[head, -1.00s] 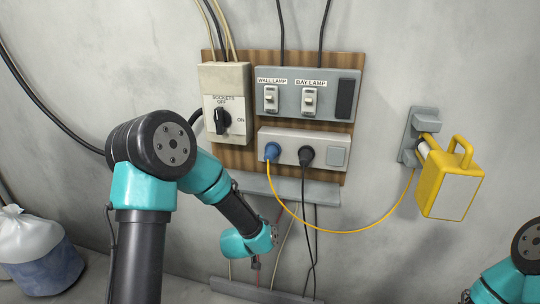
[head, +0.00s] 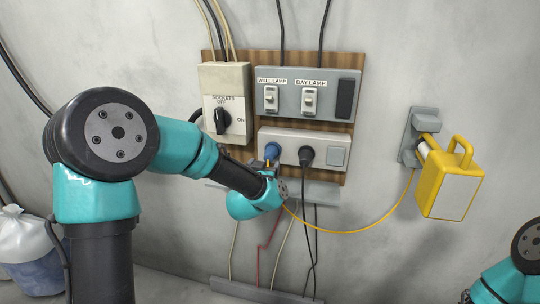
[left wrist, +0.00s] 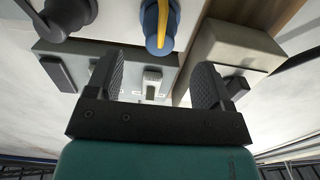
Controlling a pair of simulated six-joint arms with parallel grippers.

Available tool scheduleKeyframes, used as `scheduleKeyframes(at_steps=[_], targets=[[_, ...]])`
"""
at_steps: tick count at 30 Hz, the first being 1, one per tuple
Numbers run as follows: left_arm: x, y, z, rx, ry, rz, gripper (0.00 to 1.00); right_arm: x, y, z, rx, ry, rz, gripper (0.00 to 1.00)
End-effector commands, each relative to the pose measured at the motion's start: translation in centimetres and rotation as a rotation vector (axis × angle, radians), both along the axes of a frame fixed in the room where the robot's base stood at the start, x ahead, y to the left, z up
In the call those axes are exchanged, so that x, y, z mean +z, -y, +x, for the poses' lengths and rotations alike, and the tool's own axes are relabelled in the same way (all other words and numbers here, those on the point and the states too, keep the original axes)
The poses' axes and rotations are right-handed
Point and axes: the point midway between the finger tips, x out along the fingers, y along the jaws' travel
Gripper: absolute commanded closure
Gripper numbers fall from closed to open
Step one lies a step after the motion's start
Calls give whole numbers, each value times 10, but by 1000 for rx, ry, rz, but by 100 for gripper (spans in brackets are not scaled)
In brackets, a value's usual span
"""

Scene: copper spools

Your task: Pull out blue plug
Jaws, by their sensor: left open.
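The blue plug (head: 272,150) sits in the left socket of the grey socket strip (head: 290,141), with a yellow cable running from it. My left gripper (head: 269,167) is just below and in front of the plug, partly hidden by my own wrist. In the left wrist view the gripper (left wrist: 161,78) is open and empty, its two fingers spread. There the blue plug (left wrist: 158,35) shows near the top edge, in line with the gap, not clearly between the fingers. My right arm shows only at the lower right edge; its gripper is not visible.
A black plug (head: 306,155) sits close to the right in the same strip. A sockets switch box (head: 225,85) and a lamp switch panel (head: 330,87) are above. A yellow lamp (head: 450,184) hangs at right, joined to the yellow cable.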

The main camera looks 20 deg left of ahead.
Motion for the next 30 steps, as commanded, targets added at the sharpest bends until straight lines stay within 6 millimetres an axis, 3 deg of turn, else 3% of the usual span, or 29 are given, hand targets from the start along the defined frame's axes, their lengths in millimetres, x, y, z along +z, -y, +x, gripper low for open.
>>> scheduleKeyframes(at_steps=[10,30], targets=[[-1,-1,12,-1,-2,0,26,0,0,0,0,0,0,57],[-1,-8,83,0,-1,0,26,0,0,0,0,0,0,57]])
